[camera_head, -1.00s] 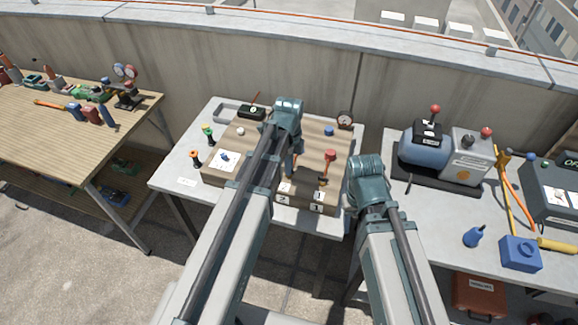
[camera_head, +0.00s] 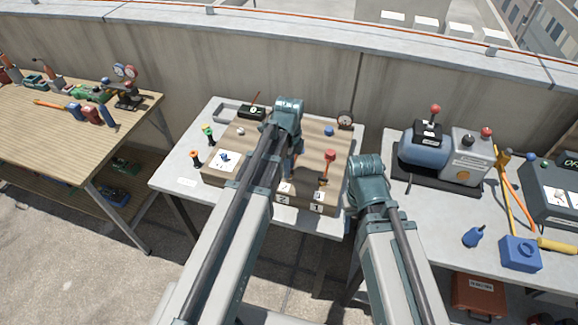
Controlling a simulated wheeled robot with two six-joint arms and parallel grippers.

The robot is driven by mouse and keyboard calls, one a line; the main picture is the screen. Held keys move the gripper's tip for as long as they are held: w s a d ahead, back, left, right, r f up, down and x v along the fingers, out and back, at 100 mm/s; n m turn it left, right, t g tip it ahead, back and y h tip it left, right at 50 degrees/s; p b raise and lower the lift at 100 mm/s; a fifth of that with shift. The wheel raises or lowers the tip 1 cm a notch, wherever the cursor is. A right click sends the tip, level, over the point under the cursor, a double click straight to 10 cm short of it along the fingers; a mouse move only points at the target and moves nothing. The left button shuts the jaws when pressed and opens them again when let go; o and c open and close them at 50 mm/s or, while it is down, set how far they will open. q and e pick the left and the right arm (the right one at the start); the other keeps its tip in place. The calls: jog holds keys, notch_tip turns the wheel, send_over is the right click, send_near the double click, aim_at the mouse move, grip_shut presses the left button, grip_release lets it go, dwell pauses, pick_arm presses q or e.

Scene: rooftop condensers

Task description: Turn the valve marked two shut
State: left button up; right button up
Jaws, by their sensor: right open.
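A tan board (camera_head: 314,151) lies on a grey table (camera_head: 218,118), with number plates on its front. The plate marked two (camera_head: 283,199) is left of the plate marked one (camera_head: 318,208). A red-topped valve handle (camera_head: 330,156) stands above plate one. The valve at plate two is mostly hidden by my left arm (camera_head: 287,107), which reaches over the board. A small dark part shows beside that arm; I cannot tell whether it is gripper or valve. My left fingertips are not clear. My right arm (camera_head: 368,172) is at the board's right edge; its fingers do not show.
A gauge (camera_head: 345,118), a black box (camera_head: 251,113) and small knobs surround the board. A right-hand table holds a blue-grey machine (camera_head: 424,148), a blue box (camera_head: 520,252) and a blue bottle (camera_head: 474,237). A wooden bench (camera_head: 60,135) with tools is at left.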

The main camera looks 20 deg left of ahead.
pick_arm(q)
notch_tip(320, 180, up, 14)
jog(key=p, duration=1.3)
jog(key=shift+f+p, duration=0.15)
jog(key=shift+p, duration=0.15)
jog(key=s+d+f+n+b, duration=0.2)
jog(key=s+d+n, duration=0.3)
jog(key=s+n, duration=0.2)
jog(key=s+d+f+n+y+b, duration=0.1)
jog(key=s+d+f+n+b, duration=0.2)
jog(key=s+d+n, duration=0.2)
jog(key=s+n, duration=0.2)
jog(key=s, duration=0.1)
jog(key=shift+d+f+n, duration=0.15)
jog(key=shift+d+n, duration=0.1)
jog(key=shift+n, duration=0.15)
